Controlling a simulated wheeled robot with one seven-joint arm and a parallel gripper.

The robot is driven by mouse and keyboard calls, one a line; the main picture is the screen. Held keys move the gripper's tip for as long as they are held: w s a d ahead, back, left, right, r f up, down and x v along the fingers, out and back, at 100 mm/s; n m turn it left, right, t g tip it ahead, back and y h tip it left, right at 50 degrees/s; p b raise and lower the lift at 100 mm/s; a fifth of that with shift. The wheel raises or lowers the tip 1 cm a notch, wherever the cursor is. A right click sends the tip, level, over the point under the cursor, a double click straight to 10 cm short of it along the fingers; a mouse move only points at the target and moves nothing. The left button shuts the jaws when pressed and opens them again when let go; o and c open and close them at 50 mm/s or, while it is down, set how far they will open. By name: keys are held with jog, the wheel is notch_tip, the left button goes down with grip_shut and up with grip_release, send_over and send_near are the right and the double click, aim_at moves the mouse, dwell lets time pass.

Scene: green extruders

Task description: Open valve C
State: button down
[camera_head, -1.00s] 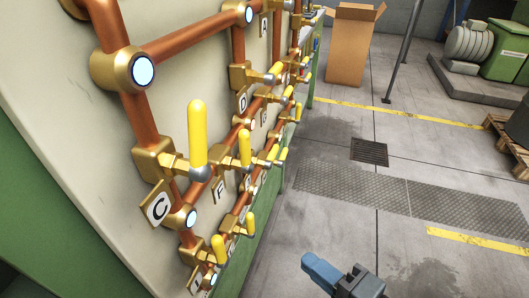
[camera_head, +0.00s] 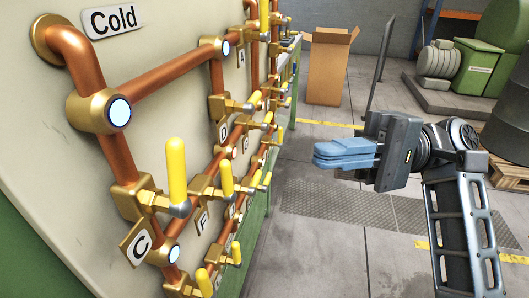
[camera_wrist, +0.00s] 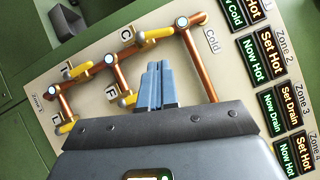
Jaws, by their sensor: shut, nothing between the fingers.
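Valve C has a yellow lever (camera_head: 176,170) on a brass body on the copper pipe. The lever stands upright in the head view, above the tilted white plate C (camera_head: 138,243). In the wrist view, the lever (camera_wrist: 155,34) and plate C (camera_wrist: 126,34) lie beyond and above my fingertips. My gripper (camera_head: 318,157) is shut and empty, its blue fingers held together. It is right of valve C in the head view, clearly apart from the lever. The fingers also show in the wrist view (camera_wrist: 160,66), over the panel.
Other yellow-levered valves, such as F (camera_head: 226,179), crowd the panel near valve C. A "Cold" sign (camera_head: 113,20) is at the top. Lit zone signs (camera_wrist: 271,49) line the panel's right side in the wrist view. A cardboard box (camera_head: 329,70) stands behind; floor is clear between.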

aim_at(182, 166)
jog(key=p+x, duration=0.2)
jog(key=x, duration=1.1)
jog(key=shift+a, duration=0.25)
jog(key=shift+s+r, duration=0.1)
jog(key=shift+r, duration=0.05)
jog(key=shift+s+a+r+n+h+p, duration=0.35)
jog(key=shift+a+r+n+h+p, duration=0.15)
jog(key=shift+n, duration=0.3)
jog(key=shift+s+a+f+n+h, duration=0.15)
jog(key=shift+s+n+h, duration=0.25)
jog(key=shift+n, duration=0.4)
